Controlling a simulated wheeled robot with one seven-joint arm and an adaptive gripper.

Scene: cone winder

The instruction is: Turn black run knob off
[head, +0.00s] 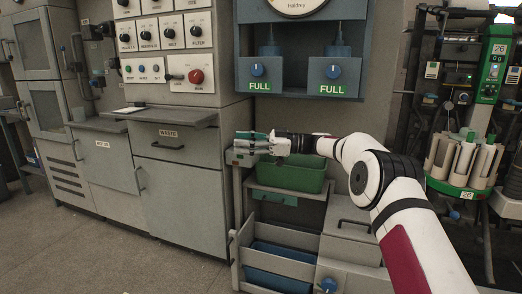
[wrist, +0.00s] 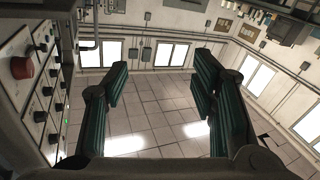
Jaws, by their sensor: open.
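Black selector knobs (head: 146,35) line the upper panel. A grey counter ledge (head: 160,115) juts out below the panels. A green bin (head: 290,176) on a trolley stands below my gripper. A blue-grey unit (head: 300,60) with two blue knobs is above it. The floor at left is clear.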

